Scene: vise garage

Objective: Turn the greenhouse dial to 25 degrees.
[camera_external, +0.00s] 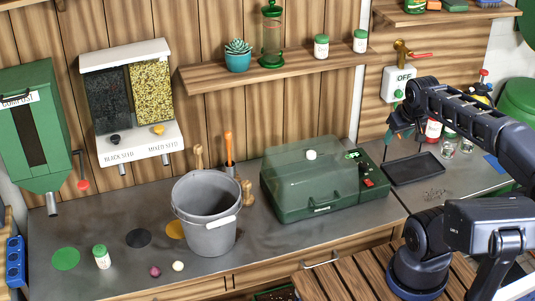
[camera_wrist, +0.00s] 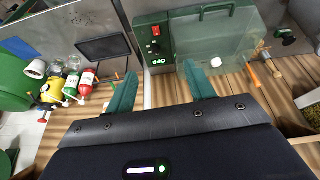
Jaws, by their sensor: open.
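The greenhouse (camera_external: 312,203) is a green box with a clear lid, standing shut on the bench. Its control panel (camera_external: 371,194) is on the right side. The panel carries a red switch (camera_external: 368,183) and a small display; the dial is too small to tell clearly there. In the wrist view, the panel (camera_wrist: 143,32) shows upside down, with the red switch (camera_wrist: 156,30), a small dark knob (camera_wrist: 154,45) that looks like the dial, and a display (camera_wrist: 158,62) reading OFF. My gripper (camera_external: 400,132) is open and empty, above and right of the greenhouse; its teal fingers (camera_wrist: 160,88) are apart from the panel.
A black tray (camera_external: 415,168) lies right of the greenhouse. Bottles (camera_wrist: 85,82) and jars stand beyond it. A grey bucket (camera_external: 207,235) stands left of the greenhouse. A shelf (camera_external: 275,68) with small pots and jars hangs above, and a tap box (camera_external: 397,78) is near my arm.

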